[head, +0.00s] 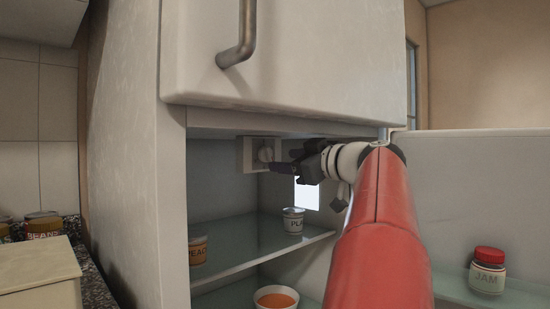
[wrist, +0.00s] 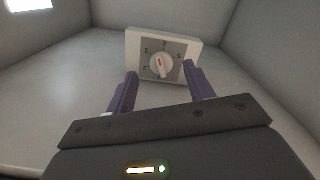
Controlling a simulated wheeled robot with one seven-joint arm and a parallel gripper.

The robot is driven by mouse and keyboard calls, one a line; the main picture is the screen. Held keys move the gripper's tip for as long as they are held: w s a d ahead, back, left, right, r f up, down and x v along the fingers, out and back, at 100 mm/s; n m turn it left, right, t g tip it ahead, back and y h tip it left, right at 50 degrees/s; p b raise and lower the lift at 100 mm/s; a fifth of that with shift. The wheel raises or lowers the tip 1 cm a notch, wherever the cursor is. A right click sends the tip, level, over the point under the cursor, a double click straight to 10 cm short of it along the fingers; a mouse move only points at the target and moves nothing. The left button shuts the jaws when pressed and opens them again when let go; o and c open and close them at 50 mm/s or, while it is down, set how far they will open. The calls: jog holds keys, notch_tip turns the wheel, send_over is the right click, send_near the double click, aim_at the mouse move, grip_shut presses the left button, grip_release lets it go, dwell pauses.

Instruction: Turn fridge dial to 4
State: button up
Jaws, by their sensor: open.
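The fridge dial (wrist: 160,65) is a round white knob with a red mark, on a grey numbered plate in a white housing. The fingers look apart from the knob. In the head view my gripper (head: 284,167) is just right of the dial.
The fridge's upper door (head: 290,70) is shut above the open compartment. A glass shelf (head: 255,245) holds a peach container (head: 197,250) and a second container (head: 293,220). An orange-filled bowl (head: 276,299) is below. A jam jar (head: 487,270) stands on the right.

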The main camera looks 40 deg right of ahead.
aim_at(271, 160)
jog(key=shift+w+a+p, duration=0.15)
jog(key=shift+w+p, duration=0.3)
jog(key=shift+w, duration=1.75)
jog(key=c, duration=1)
jog(key=shift+o, duration=0.2)
jog(key=shift+a+m+b, duration=0.15)
jog(key=shift+m+b, duration=0.3)
jog(key=shift+m, duration=0.7)
jog(key=shift+a+m+b, duration=0.15)
jog(key=shift+m+b, duration=0.25)
jog(key=shift+m, duration=0.75)
jog(key=o, duration=1)
jog(key=shift+c, duration=0.2)
jog(key=shift+s, duration=0.15)
